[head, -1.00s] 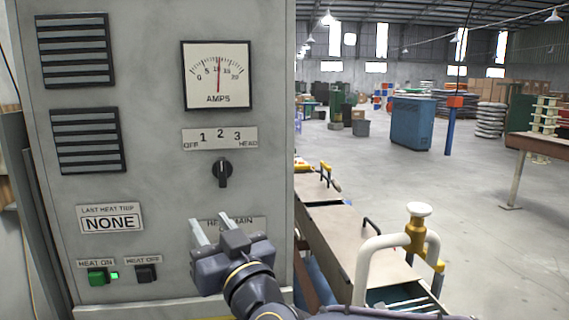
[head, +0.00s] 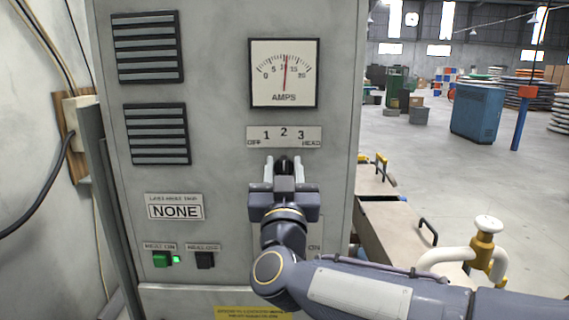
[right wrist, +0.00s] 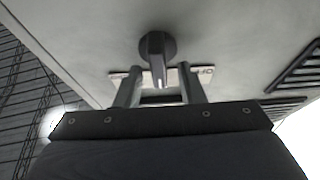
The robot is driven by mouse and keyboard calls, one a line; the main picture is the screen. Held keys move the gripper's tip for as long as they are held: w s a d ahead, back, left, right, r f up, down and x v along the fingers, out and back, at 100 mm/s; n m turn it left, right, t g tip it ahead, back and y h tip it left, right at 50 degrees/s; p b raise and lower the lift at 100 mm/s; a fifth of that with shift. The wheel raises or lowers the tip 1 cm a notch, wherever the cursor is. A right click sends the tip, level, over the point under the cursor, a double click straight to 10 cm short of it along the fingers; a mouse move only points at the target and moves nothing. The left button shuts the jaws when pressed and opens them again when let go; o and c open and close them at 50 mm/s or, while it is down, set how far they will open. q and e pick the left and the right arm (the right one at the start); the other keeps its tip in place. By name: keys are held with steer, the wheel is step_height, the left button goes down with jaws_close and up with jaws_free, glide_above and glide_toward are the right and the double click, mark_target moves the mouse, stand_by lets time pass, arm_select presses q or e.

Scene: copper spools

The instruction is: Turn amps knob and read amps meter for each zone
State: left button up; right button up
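The amps meter (head: 284,73) is a white square dial on the grey cabinet. Its red needle stands a little past 10. Below it is the selector plate (head: 284,136) marked OFF, 1, 2, 3 and HEAD. The black amps knob (head: 287,163) sits under the plate, mostly hidden by my right gripper (head: 284,168). In the right wrist view, the knob (right wrist: 157,52) lies just beyond and between the two spread fingers (right wrist: 157,80), with no clear contact. The right gripper is open. My left gripper is not in view.
The cabinet also bears a NONE sign (head: 175,207), a lit green heat-on button (head: 161,258), a black heat-off button (head: 205,260) and two vents. A bench with pale pipework (head: 450,258) stands close on the right. Open warehouse floor lies beyond.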

jaws_close()
steer(key=shift+f, duration=0.15)
